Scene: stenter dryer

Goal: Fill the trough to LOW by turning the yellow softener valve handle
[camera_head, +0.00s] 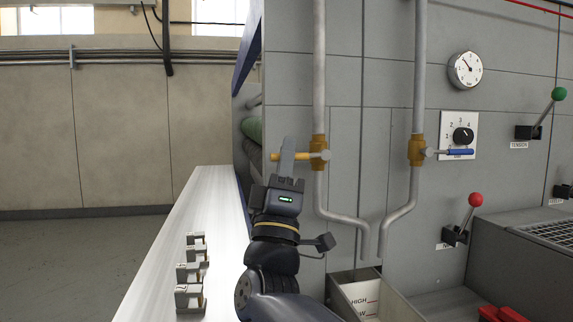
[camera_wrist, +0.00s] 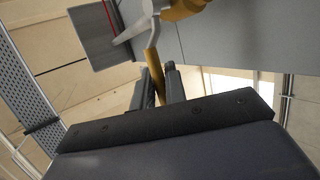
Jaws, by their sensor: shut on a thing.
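The yellow valve handle (camera_head: 275,157) sticks out level to the left from the brass valve body (camera_head: 319,152) on the left pipe. My gripper (camera_head: 287,152) is shut on this handle. In the wrist view the yellow handle (camera_wrist: 156,78) runs between the two dark fingers of my gripper (camera_wrist: 160,88), with the brass body (camera_wrist: 182,9) beyond. Below the pipes stands the trough (camera_head: 398,303), with a scale plate (camera_head: 362,298) marked HIGH and LOW. The left spout (camera_head: 366,245) ends above it. My arm hides part of the trough's left side, and I cannot make out a liquid level.
A second valve with a blue handle (camera_head: 455,152) is on the right pipe. A gauge (camera_head: 465,69), a dial (camera_head: 463,135), a red-knobbed lever (camera_head: 467,218) and a green-knobbed lever (camera_head: 546,110) are to the right. Small numbered blocks (camera_head: 189,297) stand on the pale surface (camera_head: 175,245) at left.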

